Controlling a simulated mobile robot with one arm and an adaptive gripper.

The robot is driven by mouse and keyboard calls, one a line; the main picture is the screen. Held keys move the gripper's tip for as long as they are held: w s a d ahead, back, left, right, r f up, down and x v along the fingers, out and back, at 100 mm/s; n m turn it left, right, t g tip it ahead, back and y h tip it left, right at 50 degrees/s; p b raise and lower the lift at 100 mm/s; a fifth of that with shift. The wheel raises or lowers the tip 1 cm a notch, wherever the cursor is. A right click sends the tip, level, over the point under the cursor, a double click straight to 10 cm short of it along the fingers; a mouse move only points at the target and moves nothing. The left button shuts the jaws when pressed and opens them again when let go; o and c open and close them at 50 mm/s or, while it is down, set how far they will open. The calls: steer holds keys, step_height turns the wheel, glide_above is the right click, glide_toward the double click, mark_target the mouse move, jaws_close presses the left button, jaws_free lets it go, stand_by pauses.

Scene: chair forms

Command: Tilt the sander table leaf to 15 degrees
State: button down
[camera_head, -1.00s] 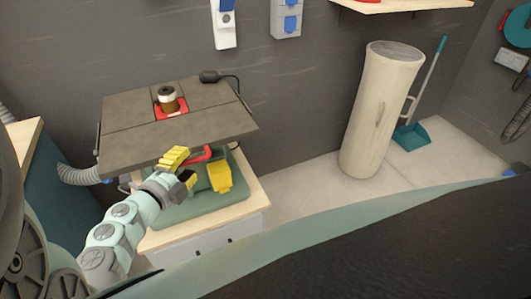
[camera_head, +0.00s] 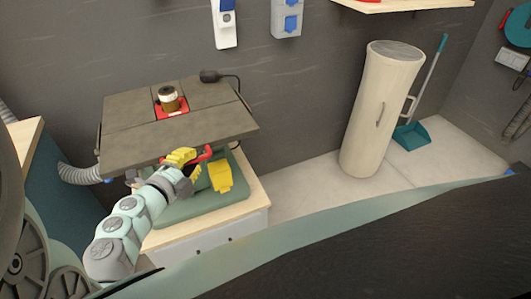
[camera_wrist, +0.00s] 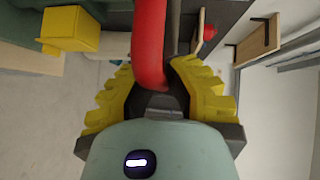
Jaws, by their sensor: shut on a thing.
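The sander table leaf (camera_head: 135,145) is a dark grey slab at the left, with a spindle (camera_head: 168,99) in a red insert on its top. A red handle (camera_head: 203,154) sticks out under its front edge. My gripper (camera_head: 187,160) is at that handle, just below the leaf's front edge. In the wrist view the red handle (camera_wrist: 150,45) runs down between the yellow fingers of my gripper (camera_wrist: 157,85), which are shut on it. The handle's far end and any angle scale are hidden.
A yellow block (camera_head: 220,176) sits on the green base (camera_head: 195,208) right of my gripper; it also shows in the wrist view (camera_wrist: 70,28). A hose (camera_head: 78,174) hangs at the left. A pale column (camera_head: 380,110) and a teal dustpan (camera_head: 411,135) stand further right.

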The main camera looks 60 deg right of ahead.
steer(key=shift+a, duration=0.1)
steer(key=f+b, duration=0.1)
steer(key=b, duration=0.3)
steer(key=f+m+h+b, duration=0.1)
steer(key=f+b, duration=0.1)
steer(key=b, duration=0.2)
steer(key=f+m+b, duration=0.1)
steer(key=f+b, duration=0.1)
steer(key=b, duration=0.2)
steer(key=shift+w+t+h, duration=0.35)
steer(key=shift+t+h, duration=0.05)
steer(key=shift+d+r, duration=0.15)
steer(key=shift+d, duration=0.05)
steer(key=c, duration=1)
jaws_free()
steer(key=v, duration=1.2)
